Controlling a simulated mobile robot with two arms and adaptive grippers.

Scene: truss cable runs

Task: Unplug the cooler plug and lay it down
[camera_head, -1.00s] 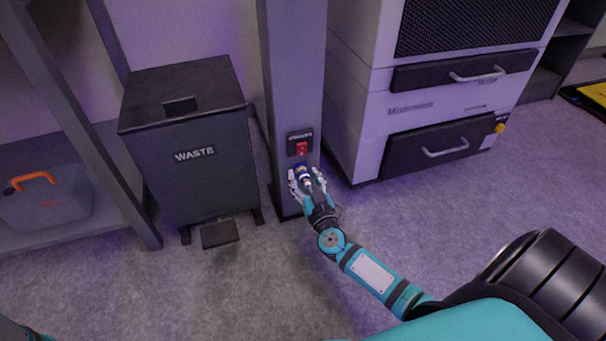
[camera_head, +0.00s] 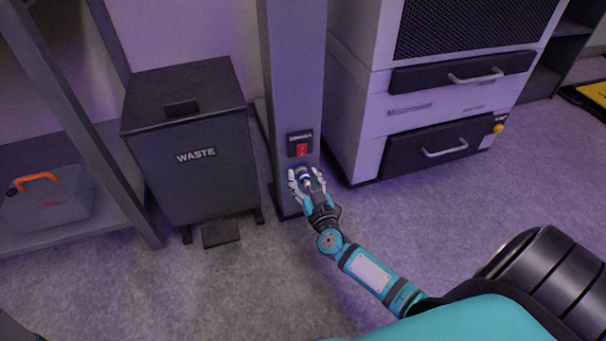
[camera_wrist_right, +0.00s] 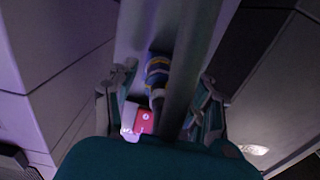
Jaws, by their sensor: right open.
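The cooler plug (camera_head: 304,173), blue with a pale part and a yellow band in the wrist view (camera_wrist_right: 157,75), sits low on the front of the grey post (camera_head: 293,75), below a red switch (camera_head: 302,149). My right gripper (camera_head: 306,180) is open, with its fingers on either side of the plug. In the wrist view the fingers (camera_wrist_right: 165,95) stand apart, left and right of the plug. A grey-green bar crosses that view and hides part of the plug. Whether the fingers touch it I cannot tell. My left gripper is not in view.
A dark waste bin (camera_head: 190,150) with a pedal (camera_head: 221,232) stands left of the post. A white cabinet with drawers (camera_head: 430,110) stands close on the right. The grey floor (camera_head: 240,290) in front is clear.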

